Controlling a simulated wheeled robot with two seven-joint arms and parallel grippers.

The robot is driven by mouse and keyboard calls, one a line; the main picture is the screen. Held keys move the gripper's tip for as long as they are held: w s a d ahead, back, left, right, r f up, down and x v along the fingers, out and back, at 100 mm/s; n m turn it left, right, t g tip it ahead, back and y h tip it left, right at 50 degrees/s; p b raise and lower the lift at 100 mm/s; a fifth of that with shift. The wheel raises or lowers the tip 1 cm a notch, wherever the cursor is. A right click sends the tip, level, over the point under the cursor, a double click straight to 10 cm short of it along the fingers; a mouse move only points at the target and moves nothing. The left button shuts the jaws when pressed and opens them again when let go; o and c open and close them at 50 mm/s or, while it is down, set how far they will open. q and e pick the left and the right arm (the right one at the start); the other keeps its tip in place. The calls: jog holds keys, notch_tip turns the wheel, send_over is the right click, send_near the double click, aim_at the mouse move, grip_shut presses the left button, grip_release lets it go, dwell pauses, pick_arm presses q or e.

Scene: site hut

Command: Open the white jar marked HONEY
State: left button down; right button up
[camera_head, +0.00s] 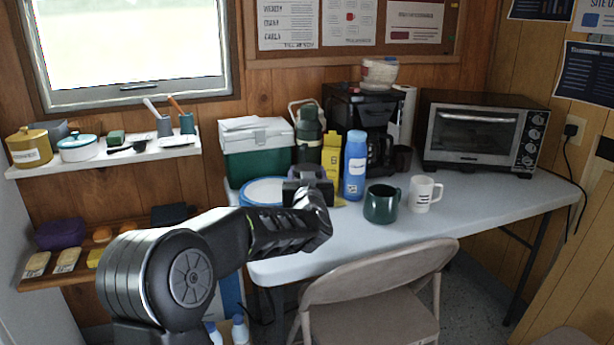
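No lettering reading HONEY is legible here. A small white pot with a teal-edged lid (78,148) stands on the upper wall shelf at left, its lid on. A mustard canister with a pale label (29,147) stands left of it. My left arm reaches in from the lower left. My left gripper (308,188) is over the table's left part, in front of a yellow carton (331,154) and right of a round white tub with a blue rim (262,190), which it partly hides. Its fingers are dark and seen from behind. My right gripper is not in view.
The table (470,208) holds a green mug (381,204), white mug (425,194), blue bottle (355,166), coffee maker (352,110), toaster oven (478,135) and green-white box (256,150). A folding chair (380,285) blocks the front. The table's right front is clear.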

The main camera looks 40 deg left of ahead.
pick_arm(q)
jog(key=c, duration=1)
grip_release()
jog(key=shift+c, duration=0.2)
grip_shut()
